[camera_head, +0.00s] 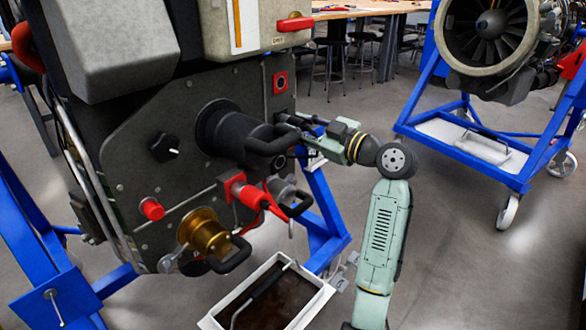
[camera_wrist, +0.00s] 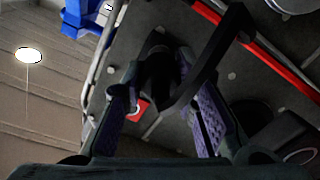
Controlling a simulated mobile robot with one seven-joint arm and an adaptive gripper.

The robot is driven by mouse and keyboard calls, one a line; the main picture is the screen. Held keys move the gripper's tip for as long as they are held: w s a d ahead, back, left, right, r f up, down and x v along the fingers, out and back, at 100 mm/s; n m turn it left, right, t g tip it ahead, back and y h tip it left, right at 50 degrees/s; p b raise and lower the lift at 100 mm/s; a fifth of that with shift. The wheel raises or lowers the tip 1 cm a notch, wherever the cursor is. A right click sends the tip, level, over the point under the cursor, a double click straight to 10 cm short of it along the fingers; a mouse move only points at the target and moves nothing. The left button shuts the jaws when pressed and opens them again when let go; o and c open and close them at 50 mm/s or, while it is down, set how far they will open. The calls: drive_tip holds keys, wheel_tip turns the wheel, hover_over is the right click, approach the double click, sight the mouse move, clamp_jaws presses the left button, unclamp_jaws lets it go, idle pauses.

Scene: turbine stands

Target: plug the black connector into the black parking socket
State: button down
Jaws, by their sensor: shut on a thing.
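The black connector (camera_head: 246,138) is a thick dark cylinder with a loop handle, on the front of the grey panel. A wide black round collar (camera_head: 212,122), which looks like the black socket, sits behind it; whether the connector is seated in it or only in front of it I cannot tell. My gripper (camera_head: 289,128) reaches in from the right and is shut on the connector, partly hidden by the handle. In the wrist view, the purple-padded fingers of my gripper (camera_wrist: 158,78) stand either side of the dark connector body (camera_wrist: 160,66), with its handle crossing to the right.
Below are a red connector (camera_head: 246,194), a grey one (camera_head: 282,190) and a brass one (camera_head: 203,236) with handles. A black knob (camera_head: 165,148) and a red button (camera_head: 151,208) are on the panel. A white tray (camera_head: 318,302) stands below.

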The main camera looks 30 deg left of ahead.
drive_tip(key=c, duration=1.2)
unclamp_jaws()
drive_tip(key=shift+o, duration=0.7)
drive_tip(key=b+v, duration=0.1)
drive_tip(key=v, duration=0.6)
drive_tip(key=shift+b, duration=0.3)
